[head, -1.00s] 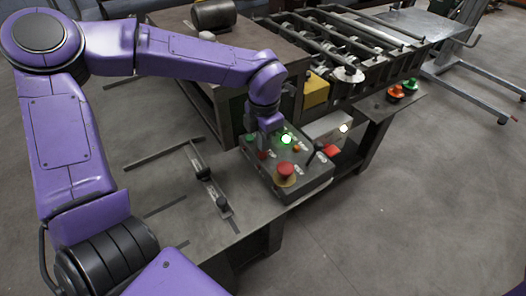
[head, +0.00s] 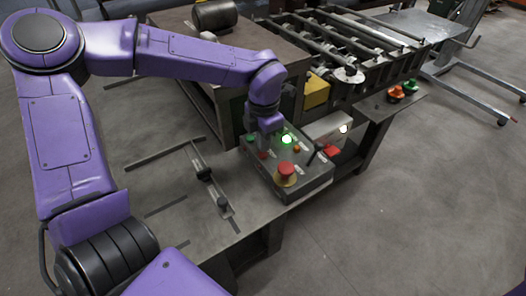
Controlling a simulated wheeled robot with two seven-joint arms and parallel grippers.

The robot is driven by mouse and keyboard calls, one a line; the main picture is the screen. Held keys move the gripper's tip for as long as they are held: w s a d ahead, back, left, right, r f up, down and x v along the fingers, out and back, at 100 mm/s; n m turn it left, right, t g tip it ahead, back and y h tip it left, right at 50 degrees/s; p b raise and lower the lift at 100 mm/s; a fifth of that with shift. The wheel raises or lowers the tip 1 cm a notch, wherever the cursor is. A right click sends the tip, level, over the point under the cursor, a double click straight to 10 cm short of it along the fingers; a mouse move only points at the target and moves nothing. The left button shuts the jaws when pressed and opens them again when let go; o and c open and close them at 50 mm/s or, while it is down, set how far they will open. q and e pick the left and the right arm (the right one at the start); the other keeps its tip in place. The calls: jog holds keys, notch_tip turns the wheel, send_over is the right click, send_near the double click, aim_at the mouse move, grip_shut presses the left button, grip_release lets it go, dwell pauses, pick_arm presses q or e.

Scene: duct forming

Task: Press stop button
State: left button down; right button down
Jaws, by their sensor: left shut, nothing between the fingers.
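The dark control box (head: 304,190) sits on the machine's table, with several buttons on its top. A large red mushroom button (head: 286,170) stands near its front. A lit green button (head: 287,140) glows near the middle. A red button (head: 263,155) shows beside my left gripper. My left gripper (head: 267,143) points down over the left part of the box top, close to that red button. Its fingers are shut with nothing between them; I cannot tell whether the tips touch the button. My right gripper is out of view.
A roller frame (head: 350,45) extends behind the box. Orange and green knobs (head: 396,92) sit on a side shelf to the right. A metal gauge bar (head: 210,180) lies on the table left of the box. The floor at the right is open.

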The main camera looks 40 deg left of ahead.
pick_arm(q)
jog(key=shift+f+b, duration=0.6)
jog(key=shift+f, duration=0.45)
dwell(0.4)
jog(key=shift+r, duration=0.15)
notch_tip(320, 180, up, 7)
jog(key=p, duration=0.7)
jog(key=shift+p, duration=0.3)
